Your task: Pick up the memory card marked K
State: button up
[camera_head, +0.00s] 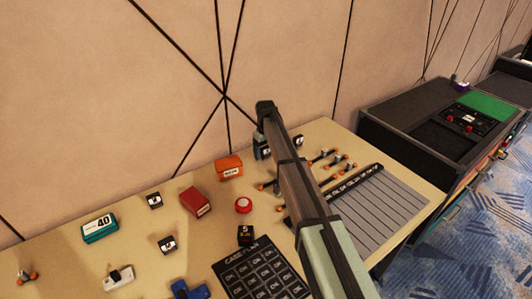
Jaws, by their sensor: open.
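Several small black cards with white labels lie on the tan table. One card (154,201) is at the left, and another card (167,244) is nearer the front. A third card (298,141) shows just right of my arm. The letters are too small to read, so I cannot tell which is marked K. My arm reaches in from the lower right. My gripper (260,148) hangs at its far end near the back edge, mostly hidden by the arm. It is open. A white label shows beside it, and I cannot tell what it belongs to.
A teal box marked 40 (100,228), a red box (196,201), an orange box (229,168), a red button (243,205) and a black cube (245,235) stand around. A case plan board (262,272) lies in front. A grey slatted panel (380,210) is at the right.

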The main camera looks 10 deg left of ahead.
jog(key=shift+f, duration=0.2)
jog(key=c, duration=1)
jog(key=shift+r, duration=0.1)
jog(key=shift+c, duration=0.2)
